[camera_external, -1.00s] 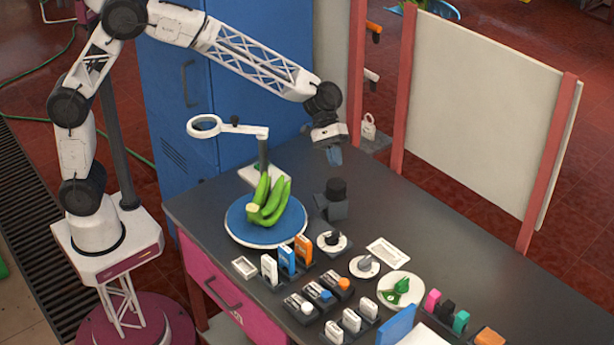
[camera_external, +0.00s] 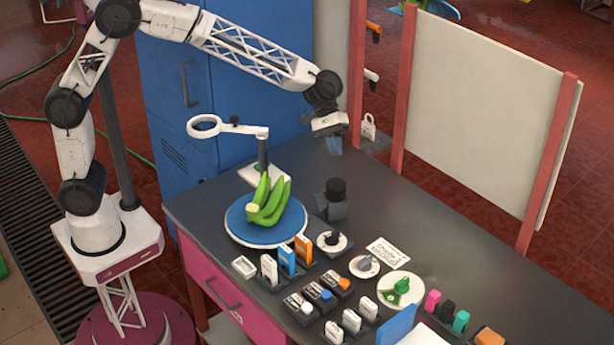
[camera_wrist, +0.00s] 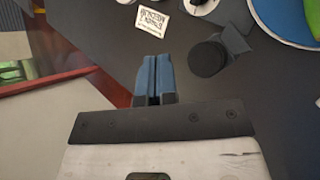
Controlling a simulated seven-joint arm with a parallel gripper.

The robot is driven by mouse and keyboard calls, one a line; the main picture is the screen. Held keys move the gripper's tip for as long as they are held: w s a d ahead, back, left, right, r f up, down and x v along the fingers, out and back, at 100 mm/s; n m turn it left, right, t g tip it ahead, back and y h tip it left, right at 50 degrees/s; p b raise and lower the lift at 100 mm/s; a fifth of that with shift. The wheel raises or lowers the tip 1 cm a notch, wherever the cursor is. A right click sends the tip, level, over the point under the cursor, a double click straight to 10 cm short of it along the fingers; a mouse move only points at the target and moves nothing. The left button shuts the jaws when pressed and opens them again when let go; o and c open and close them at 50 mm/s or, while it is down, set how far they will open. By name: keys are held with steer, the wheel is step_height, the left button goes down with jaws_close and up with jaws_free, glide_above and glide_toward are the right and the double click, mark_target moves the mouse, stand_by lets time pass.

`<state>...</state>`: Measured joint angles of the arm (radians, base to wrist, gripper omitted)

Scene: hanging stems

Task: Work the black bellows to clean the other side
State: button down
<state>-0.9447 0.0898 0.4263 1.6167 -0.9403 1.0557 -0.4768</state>
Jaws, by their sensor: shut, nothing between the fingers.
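The black bellows (camera_external: 336,190) is a short dark cylinder on a dark angular block near the back of the table. It looks upright and at full height. In the wrist view the bellows (camera_wrist: 207,60) lies just right of my fingers. My gripper (camera_external: 335,148) is above the bellows, apart from it. Its blue fingers (camera_wrist: 155,65) are together, with nothing between them. Green bananas (camera_external: 268,202) lie on a round blue plate (camera_external: 237,230) left of the bellows. I cannot make out any dirt on them.
A magnifier on a stand (camera_external: 263,150) rises behind the bananas. A dial (camera_external: 331,241), a grey knob (camera_external: 364,266), a lettered card (camera_external: 389,251) and several small switch blocks (camera_external: 300,304) fill the front. The table right of the bellows is clear.

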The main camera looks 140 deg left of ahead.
steer(key=shift+f, duration=0.15)
glide_toward(336, 187)
steer(key=shift+w+d+f, duration=0.35)
steer(key=shift+w+f, duration=0.1)
steer(key=shift+w, duration=0.4)
steer(key=shift+w+d+f, duration=0.35)
steer(key=shift+w+f, duration=0.1)
steer(key=shift+w, duration=0.35)
steer(key=shift+w+d+f, duration=0.4)
steer(key=shift+w+f, duration=0.05)
steer(key=shift+w, duration=0.4)
steer(key=shift+f, duration=1.4)
stand_by(2.1)
steer(key=shift+r, duration=1.4)
